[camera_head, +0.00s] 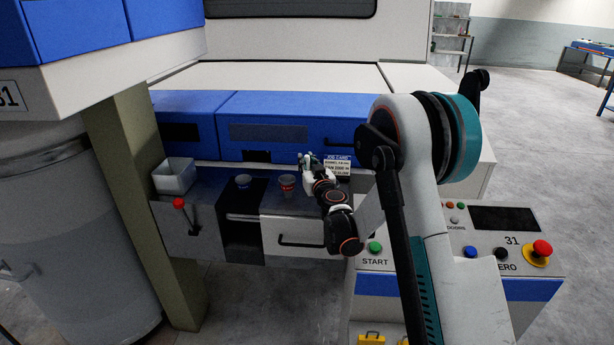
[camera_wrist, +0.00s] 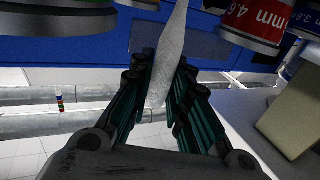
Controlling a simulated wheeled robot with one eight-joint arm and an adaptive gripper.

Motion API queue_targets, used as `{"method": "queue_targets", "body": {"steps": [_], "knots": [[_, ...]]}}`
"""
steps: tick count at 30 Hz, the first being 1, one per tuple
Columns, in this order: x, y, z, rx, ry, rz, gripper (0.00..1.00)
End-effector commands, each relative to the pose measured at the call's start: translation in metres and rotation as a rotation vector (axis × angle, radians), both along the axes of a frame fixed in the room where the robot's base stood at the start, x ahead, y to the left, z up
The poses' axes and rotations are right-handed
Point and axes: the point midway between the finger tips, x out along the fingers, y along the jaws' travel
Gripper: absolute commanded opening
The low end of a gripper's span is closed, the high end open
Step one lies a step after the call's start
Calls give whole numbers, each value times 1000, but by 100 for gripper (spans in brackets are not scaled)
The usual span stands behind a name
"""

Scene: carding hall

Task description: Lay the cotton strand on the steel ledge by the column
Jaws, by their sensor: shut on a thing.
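My gripper (camera_head: 308,160) is over the right part of the steel ledge (camera_head: 211,181), in front of the blue machine panel. In the wrist view my gripper (camera_wrist: 163,64) is shut on the cotton strand (camera_wrist: 170,50), a pale, tapered piece that hangs out on both sides of the fingers. The strand cannot be made out in the head view. The olive column (camera_head: 142,190) stands at the ledge's left end, well to the left of my gripper.
A pale open bin (camera_head: 175,176) sits on the ledge next to the column. A grey cup (camera_head: 243,181) and a red-banded cup (camera_head: 287,186) stand between it and my gripper. A job card (camera_head: 338,167) stands just right. A red-knobbed lever (camera_head: 181,204) is below the bin.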

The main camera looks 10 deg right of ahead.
Motion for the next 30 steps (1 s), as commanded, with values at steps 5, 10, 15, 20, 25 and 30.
{"method": "queue_targets", "body": {"steps": [5,10,15,20,25,30], "knots": [[0,0,-29,0,0,0,0],[0,0,-37,0,0,0,0],[0,0,-36,0,0,0,0],[0,0,-39,0,0,0,24],[0,0,-39,0,0,0,25],[0,0,-38,0,0,0,25]]}}
